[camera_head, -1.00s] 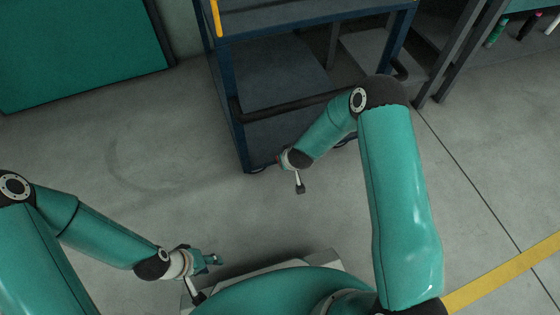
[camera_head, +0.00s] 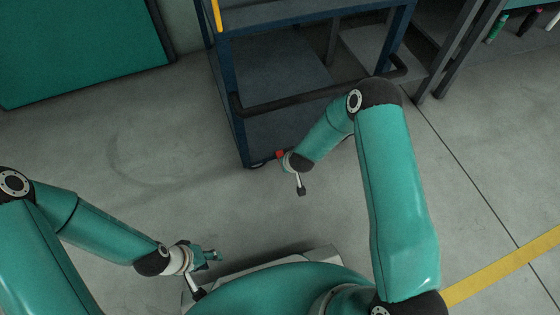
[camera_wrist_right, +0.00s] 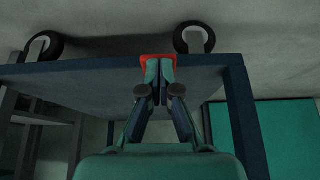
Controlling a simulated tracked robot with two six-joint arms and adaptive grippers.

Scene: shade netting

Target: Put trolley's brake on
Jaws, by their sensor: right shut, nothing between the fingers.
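The trolley (camera_head: 240,130) has a dark blue frame and shelves, with a black bar across its near side. A red brake part (camera_head: 280,154) shows low at the trolley's near edge; in the right wrist view the red brake part (camera_wrist_right: 145,60) lies at my fingertips. My right gripper (camera_wrist_right: 161,66) is shut and empty, its tips over the red part; I cannot tell whether they touch. In the head view my right wrist mostly hides that gripper. My left gripper (camera_head: 214,256) is low at the left, away from the trolley; its opening is too small to judge.
Two caster wheels (camera_wrist_right: 194,38) (camera_wrist_right: 44,46) show at the trolley's edge in the wrist view. A shelf bench (camera_head: 465,60) stands right of the trolley and a teal panel (camera_head: 80,45) at the back left. The floor left of the trolley is clear.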

